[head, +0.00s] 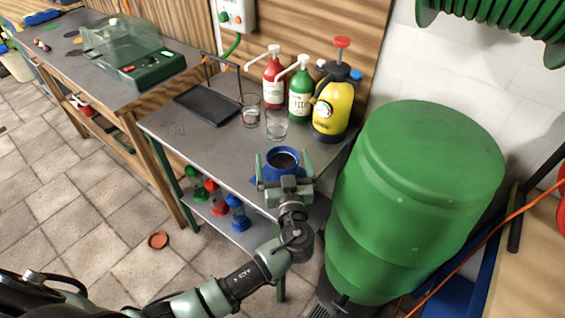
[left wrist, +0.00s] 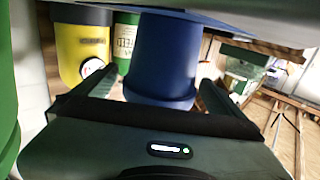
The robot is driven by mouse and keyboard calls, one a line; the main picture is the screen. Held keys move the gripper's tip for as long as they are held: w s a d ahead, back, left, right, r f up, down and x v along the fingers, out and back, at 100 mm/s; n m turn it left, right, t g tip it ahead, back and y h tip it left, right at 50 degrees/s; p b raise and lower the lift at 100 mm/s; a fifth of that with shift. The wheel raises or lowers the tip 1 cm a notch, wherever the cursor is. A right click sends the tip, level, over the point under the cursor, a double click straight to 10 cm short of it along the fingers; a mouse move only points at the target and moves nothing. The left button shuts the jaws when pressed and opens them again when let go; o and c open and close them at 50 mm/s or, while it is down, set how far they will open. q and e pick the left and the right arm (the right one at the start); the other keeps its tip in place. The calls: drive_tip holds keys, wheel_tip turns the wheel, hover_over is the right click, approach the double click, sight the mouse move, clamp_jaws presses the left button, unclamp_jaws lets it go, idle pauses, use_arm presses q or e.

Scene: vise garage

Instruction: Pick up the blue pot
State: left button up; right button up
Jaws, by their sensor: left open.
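The blue pot (head: 283,160), with dark soil inside, stands upright on the grey metal table near its front right edge. My left gripper (head: 283,171) is open at the pot, with one finger on each side of it. In the left wrist view, the blue pot (left wrist: 165,60) fills the space between the two spread fingers (left wrist: 155,92), and that picture looks upside down. I cannot tell whether either finger touches the pot. The pot's front is partly hidden by the gripper in the head view. My right gripper is not in view.
Two glasses (head: 276,125), a red pump bottle (head: 273,82), a green pump bottle (head: 300,92) and a yellow sprayer (head: 333,105) stand behind the pot. A black tray (head: 208,104) lies left. A large green barrel (head: 415,200) stands close to the right.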

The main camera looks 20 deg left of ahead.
use_arm(q)
drive_tip(key=shift+w, duration=0.15)
drive_tip(key=c, duration=1.7)
drive_tip(key=shift+c, duration=0.2)
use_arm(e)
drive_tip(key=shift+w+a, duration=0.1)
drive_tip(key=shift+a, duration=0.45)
use_arm(q)
drive_tip(key=shift+r, duration=0.15)
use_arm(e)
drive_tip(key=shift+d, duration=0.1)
